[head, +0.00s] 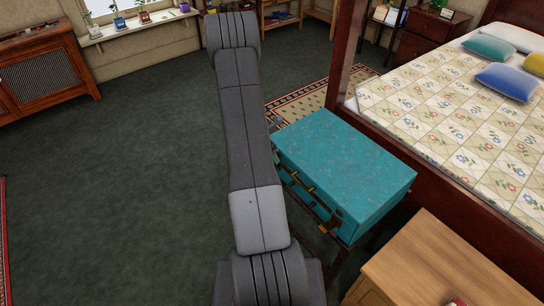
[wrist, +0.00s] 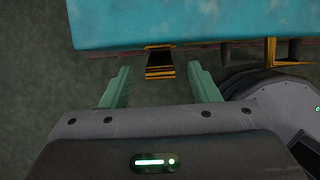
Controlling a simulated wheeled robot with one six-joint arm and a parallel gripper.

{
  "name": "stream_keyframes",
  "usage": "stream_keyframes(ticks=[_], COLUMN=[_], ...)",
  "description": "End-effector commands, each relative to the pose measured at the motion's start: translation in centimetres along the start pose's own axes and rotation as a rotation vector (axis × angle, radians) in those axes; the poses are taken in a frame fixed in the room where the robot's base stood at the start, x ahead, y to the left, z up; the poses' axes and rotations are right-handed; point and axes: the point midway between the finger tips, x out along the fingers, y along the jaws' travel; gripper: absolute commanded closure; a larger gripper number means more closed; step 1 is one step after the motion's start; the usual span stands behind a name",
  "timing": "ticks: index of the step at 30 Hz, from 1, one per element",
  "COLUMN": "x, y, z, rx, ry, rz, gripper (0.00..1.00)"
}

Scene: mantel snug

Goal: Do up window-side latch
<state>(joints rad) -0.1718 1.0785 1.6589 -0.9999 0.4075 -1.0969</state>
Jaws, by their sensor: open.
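The teal case (head: 340,165) lies flat with its lid down on a dark stand beside the bed, and its front side with brass fittings (head: 310,189) faces left. In the wrist view the case's teal top (wrist: 170,22) fills the upper part. A brass-edged dark latch (wrist: 160,63) juts from the case edge, just beyond and between my fingertips. I cannot tell whether it is fastened. A second brass fitting (wrist: 284,62) shows to its right. My gripper (wrist: 160,85) is open and empty, apart from the latch. In the head view my arm hides most of the gripper.
A wooden cabinet (head: 430,265) stands close to the case at the lower right. The bed (head: 430,110) with its dark frame is behind the case. A patterned rug (head: 300,100) lies beyond. The green carpet (head: 130,170) on the left is clear.

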Motion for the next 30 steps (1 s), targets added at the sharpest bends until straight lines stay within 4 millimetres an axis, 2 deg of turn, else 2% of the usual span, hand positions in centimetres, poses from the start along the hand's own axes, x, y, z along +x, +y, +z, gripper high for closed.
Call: stream_keyframes(ticks=[1, 6, 12, 18, 26, 30], x=[-1.6, -5.6, -9.0, -10.4, -10.4, -10.2], y=[0.1, 0.1, 0.1, 0.0, 0.0, 0.0], z=[0.1, 0.1, 0.1, 0.0, 0.0, -0.3], rx=[-0.001, 0.0, 0.0, 0.0, 0.0, -0.003], ry=[-0.002, -0.002, -0.001, 0.0, 0.0, -0.005], rz=[0.004, 0.004, 0.003, 0.001, 0.0, -0.004], gripper=[0.45, 0.45, 0.45, 0.45, 0.45, 0.68])
